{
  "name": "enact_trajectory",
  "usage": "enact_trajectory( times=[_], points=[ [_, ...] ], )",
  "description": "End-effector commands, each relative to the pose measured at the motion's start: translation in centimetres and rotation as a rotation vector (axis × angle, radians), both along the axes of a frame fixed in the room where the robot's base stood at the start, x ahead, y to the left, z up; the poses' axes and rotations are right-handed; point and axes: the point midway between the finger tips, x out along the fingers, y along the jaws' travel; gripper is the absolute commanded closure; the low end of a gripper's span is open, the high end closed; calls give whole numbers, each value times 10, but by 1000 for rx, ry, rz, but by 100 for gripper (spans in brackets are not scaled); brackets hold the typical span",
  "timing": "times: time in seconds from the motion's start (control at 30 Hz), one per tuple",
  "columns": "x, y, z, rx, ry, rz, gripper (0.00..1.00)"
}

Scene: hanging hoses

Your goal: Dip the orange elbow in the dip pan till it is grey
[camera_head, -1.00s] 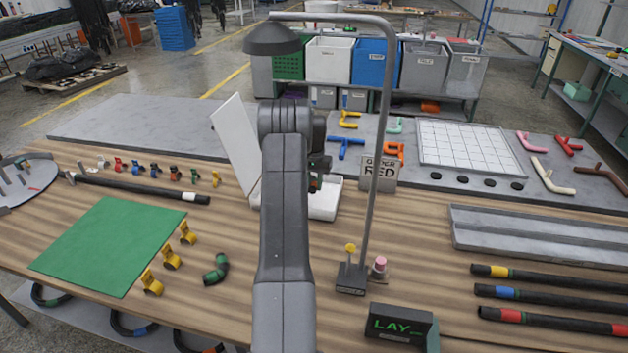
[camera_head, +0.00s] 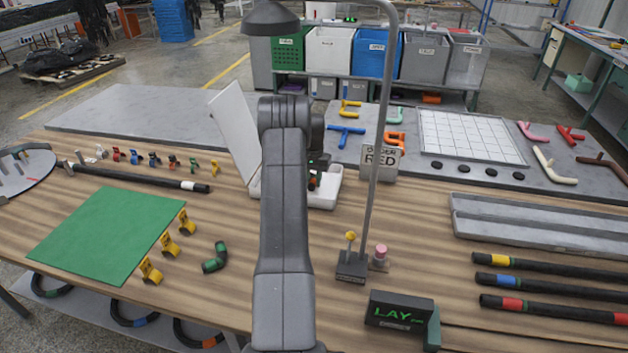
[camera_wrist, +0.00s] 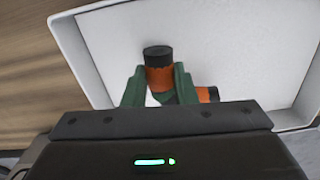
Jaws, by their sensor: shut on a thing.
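The elbow (camera_wrist: 159,78) shows orange in its middle with black ends in the wrist view. My gripper (camera_wrist: 160,88) has green fingers shut on it, one on each side. The elbow's other leg (camera_wrist: 206,95) points right, partly hidden by a finger and my gripper body. The white dip pan (camera_wrist: 92,48) lies behind and around the elbow; I cannot tell whether the elbow touches its floor. In the head view the pan (camera_head: 326,197) stands on the table, mostly hidden behind my arm, with a white panel (camera_head: 235,135) leaning up at its left.
Small coloured clips (camera_head: 155,160) and a green mat (camera_head: 105,235) lie left. A long grey tray (camera_head: 530,230) lies right.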

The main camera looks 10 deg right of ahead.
Motion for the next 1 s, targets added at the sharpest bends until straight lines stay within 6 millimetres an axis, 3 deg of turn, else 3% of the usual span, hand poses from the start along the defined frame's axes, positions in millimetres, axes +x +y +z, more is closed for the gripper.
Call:
enact_trajectory(
  times=[1.0],
  points=[
    [35, 84, -1, 0, 0, 2, 98]
  ],
)
